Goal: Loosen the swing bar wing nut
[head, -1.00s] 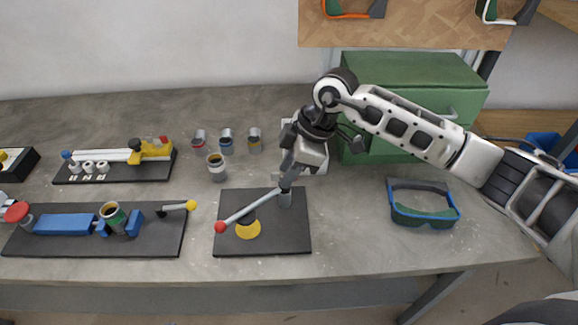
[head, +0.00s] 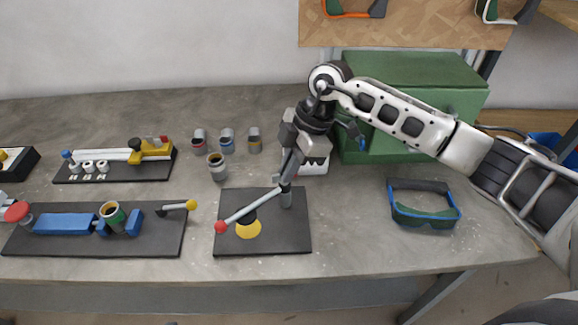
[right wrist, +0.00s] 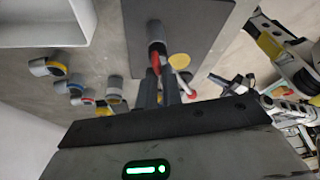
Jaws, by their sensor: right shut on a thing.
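The swing bar (head: 250,207) is a light grey rod with a red ball (head: 220,227) at its free end. It runs from a short grey post (head: 286,199) across a black plate (head: 295,239) with a yellow disc (head: 247,230). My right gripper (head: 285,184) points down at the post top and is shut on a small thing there. The wing nut is hidden by the fingers in the head view. In the right wrist view, a red part (right wrist: 154,64) shows at the fingertips, against the grey post (right wrist: 155,32). My left gripper is not in view.
Several small cans (head: 217,166) stand left of my right gripper. Blue-framed goggles (head: 423,205) lie right. Two other fixture boards (head: 165,240) lie left.

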